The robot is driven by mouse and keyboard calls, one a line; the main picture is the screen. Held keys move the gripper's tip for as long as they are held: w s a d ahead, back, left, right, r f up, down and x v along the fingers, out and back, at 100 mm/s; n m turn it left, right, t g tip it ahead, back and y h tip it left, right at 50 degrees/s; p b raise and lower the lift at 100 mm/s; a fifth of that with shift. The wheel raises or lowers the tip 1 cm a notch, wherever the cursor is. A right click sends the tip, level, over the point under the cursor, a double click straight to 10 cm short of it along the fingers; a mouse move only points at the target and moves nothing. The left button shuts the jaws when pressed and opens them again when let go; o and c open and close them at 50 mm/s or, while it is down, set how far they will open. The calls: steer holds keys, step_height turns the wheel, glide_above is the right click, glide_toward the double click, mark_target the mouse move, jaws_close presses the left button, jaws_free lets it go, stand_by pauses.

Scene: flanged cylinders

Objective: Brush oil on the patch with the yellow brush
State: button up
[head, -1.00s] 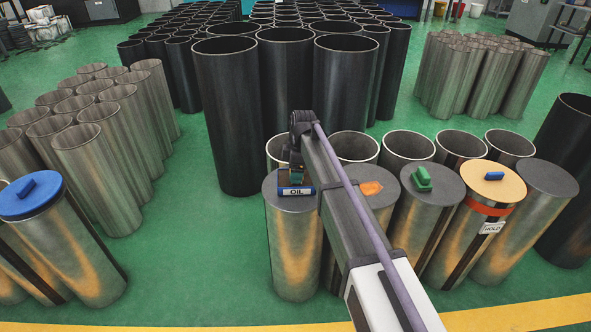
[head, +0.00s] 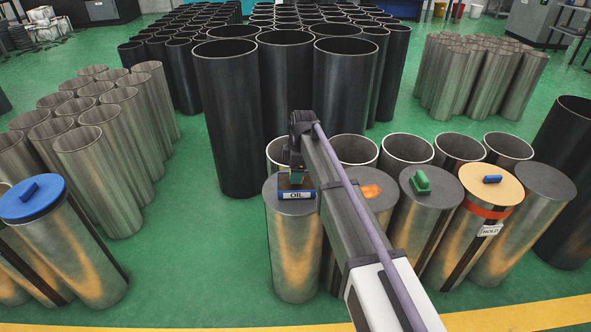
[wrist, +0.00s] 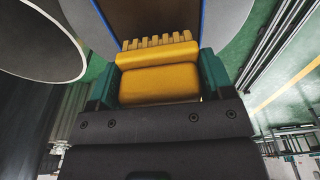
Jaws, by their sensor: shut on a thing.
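The yellow brush (wrist: 160,78) is clamped between the green fingers of my gripper (wrist: 158,88), with its bristle teeth pointing up the wrist view. Just beyond the teeth is a brown surface with blue edges (wrist: 153,18), seemingly the oil tray. In the head view my gripper (head: 296,176) is over the tray labelled OIL (head: 296,195), on a grey-topped cylinder. I cannot tell whether the bristles touch the tray. The orange patch (head: 371,191) lies on the neighbouring grey lid to the right, partly hidden by my arm.
Open pipes (head: 406,148) stand behind. A blue-lidded cylinder (head: 31,200) is far left. Green floor is free between.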

steer(key=shift+r+p, duration=2.2)
steer(key=shift+r, duration=0.45)
